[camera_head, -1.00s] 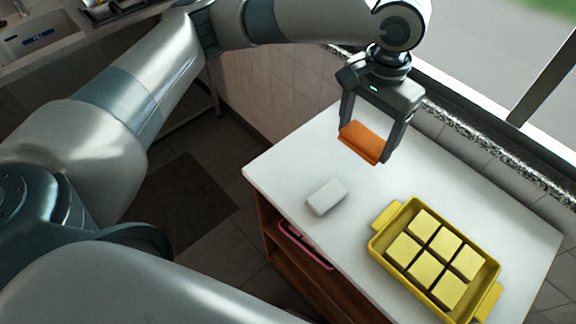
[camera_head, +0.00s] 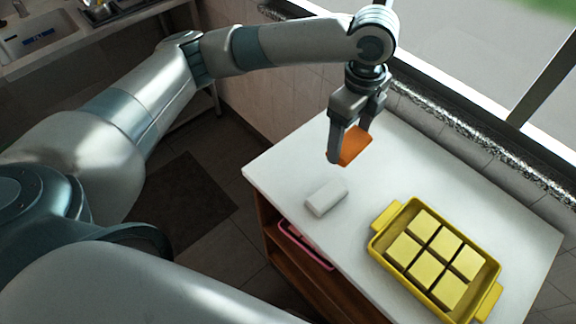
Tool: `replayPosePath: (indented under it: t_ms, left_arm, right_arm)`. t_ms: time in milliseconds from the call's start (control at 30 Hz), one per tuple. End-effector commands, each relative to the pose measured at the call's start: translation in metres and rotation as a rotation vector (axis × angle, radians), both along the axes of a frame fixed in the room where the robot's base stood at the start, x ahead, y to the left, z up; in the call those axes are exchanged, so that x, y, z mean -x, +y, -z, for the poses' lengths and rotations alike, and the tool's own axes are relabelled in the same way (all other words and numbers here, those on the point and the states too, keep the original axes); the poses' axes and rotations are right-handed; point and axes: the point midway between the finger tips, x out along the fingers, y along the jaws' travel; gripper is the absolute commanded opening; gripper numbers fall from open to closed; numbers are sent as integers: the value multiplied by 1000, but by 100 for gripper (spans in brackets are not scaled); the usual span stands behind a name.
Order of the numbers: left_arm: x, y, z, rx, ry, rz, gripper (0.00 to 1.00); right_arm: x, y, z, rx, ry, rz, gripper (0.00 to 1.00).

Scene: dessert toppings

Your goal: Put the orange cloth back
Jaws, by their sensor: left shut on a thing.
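The orange cloth (camera_head: 355,147) is a small folded block between the fingers of my left gripper (camera_head: 350,145). The gripper is shut on it, pointing down, and the cloth appears to be above the back left part of the white counter (camera_head: 470,190). I cannot tell exactly how high it is. One finger hides part of the cloth's left side. My right gripper is not in view.
A white block (camera_head: 326,197) lies on the counter in front of the gripper. A yellow tray (camera_head: 378,246) with several pale yellow squares stands to the right. A pink tray (camera_head: 306,248) sits on a shelf below. A window and tiled wall run behind the counter.

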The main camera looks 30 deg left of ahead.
Motion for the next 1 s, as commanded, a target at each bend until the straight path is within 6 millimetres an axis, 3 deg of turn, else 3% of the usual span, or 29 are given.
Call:
replayPosePath:
  t_ms: [500,700,1000]
  left_arm:
    - [-4,20,23,-9,-2,706,53]
    - [-5,23,26,-11,-2,823,53]
    - [-5,23,27,-11,-2,841,53]
  right_arm:
    - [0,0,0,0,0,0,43]
    - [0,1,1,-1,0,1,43]
    - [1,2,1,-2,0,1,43]
